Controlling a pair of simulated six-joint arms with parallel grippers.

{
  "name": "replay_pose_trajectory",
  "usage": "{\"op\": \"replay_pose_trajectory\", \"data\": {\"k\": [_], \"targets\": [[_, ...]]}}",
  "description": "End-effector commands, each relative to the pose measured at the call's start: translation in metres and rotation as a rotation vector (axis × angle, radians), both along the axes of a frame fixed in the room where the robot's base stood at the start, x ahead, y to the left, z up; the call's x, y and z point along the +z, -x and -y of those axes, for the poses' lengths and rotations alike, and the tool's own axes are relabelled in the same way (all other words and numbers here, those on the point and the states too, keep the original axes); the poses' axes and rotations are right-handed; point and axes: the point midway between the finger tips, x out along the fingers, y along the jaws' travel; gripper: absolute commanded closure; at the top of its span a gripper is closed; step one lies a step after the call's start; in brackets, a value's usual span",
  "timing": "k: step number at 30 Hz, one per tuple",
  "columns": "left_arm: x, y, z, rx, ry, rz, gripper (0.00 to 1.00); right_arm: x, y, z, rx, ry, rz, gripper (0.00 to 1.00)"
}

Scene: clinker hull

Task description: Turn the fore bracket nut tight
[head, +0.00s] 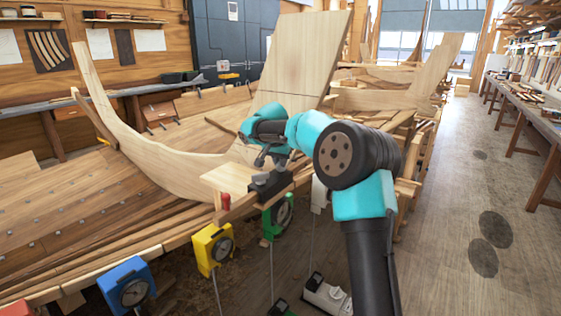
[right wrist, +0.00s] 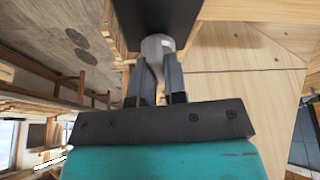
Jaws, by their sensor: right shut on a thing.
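The nut (right wrist: 157,45) is a pale grey, rounded piece against the dark bracket (right wrist: 160,14) in the right wrist view. My right gripper (right wrist: 157,68) is shut on it, one finger on each side. In the head view the black bracket (head: 268,187) sits at the end of a light wooden board, and my right gripper (head: 262,160) reaches down to it from above. The nut is too small and too covered there to make out. How far the nut is turned cannot be told. My left gripper is not in view.
Yellow (head: 213,246), blue (head: 128,284) and green (head: 279,215) dial gauges hang along the hull's near edge. A red-topped peg (head: 225,201) stands left of the bracket. A curved wooden stem (head: 130,150) rises behind. The floor at right is clear.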

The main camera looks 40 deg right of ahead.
Motion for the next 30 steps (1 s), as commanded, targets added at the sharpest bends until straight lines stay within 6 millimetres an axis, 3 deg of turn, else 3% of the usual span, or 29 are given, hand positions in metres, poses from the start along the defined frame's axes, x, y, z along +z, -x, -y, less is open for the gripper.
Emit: {"op": "replay_pose_trajectory", "data": {"k": [8,9,17,30], "targets": [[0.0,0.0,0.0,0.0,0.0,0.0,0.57,0.001,0.0,0.0,-0.001,0.0,0.002,1.0],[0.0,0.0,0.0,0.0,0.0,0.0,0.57,0.001,0.0,0.0,0.0,0.0,0.001,0.86],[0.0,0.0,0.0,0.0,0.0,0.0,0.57,0.0,0.0,0.0,0.0,0.0,0.0,0.62],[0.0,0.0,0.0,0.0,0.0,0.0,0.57,0.01,0.002,-0.003,0.0,0.0,0.001,0.62]]}}
